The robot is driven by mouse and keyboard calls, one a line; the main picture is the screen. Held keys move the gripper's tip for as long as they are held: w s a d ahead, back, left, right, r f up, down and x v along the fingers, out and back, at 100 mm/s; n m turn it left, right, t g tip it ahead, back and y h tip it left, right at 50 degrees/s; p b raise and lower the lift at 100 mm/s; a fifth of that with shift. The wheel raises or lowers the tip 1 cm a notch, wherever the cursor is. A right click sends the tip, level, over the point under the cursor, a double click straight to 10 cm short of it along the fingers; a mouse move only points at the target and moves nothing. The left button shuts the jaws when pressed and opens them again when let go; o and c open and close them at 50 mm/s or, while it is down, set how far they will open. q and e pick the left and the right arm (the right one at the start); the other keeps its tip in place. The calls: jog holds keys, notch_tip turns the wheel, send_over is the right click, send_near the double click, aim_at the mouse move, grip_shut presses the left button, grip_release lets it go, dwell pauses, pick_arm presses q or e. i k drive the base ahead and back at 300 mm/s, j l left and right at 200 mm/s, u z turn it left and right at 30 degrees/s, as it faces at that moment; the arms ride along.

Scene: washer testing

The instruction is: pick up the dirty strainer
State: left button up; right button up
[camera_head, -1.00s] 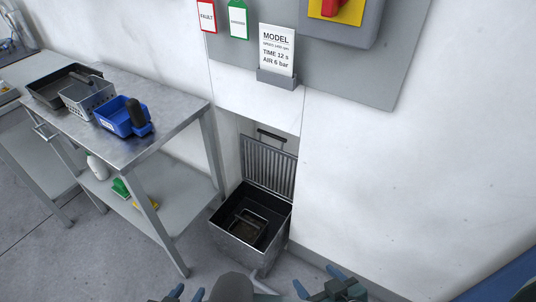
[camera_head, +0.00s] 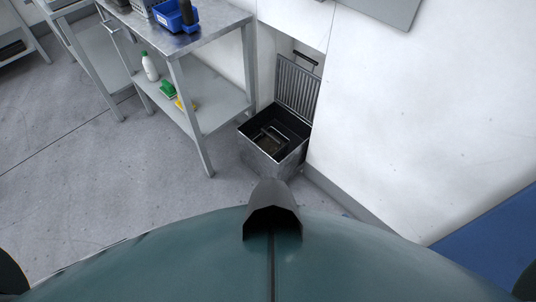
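An open metal box (camera_head: 287,160) stands on the floor against the white wall. Its slatted lid (camera_head: 298,93) is tipped up against the wall. Inside the box sits a small strainer (camera_head: 270,139) with a metal frame and brownish matter in it. It is small in the picture, and its lower part is hidden by the box walls. Neither of my grippers shows in the head view.
A steel table (camera_head: 215,30) with a lower shelf (camera_head: 215,105) stands left of the box, bearing a blue bin (camera_head: 172,17). A white bottle (camera_head: 150,66) and green (camera_head: 168,90) and yellow things are on the shelf. Grey floor (camera_head: 95,185) is clear at left.

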aim_at(270, 140)
jog(key=i+j, duration=0.25)
jog(key=j, duration=0.15)
jog(key=i+j+z, duration=0.1)
jog(key=i+j, duration=0.15)
jog(key=j, duration=0.15)
jog(key=i+j, duration=0.25)
jog(key=j, duration=0.2)
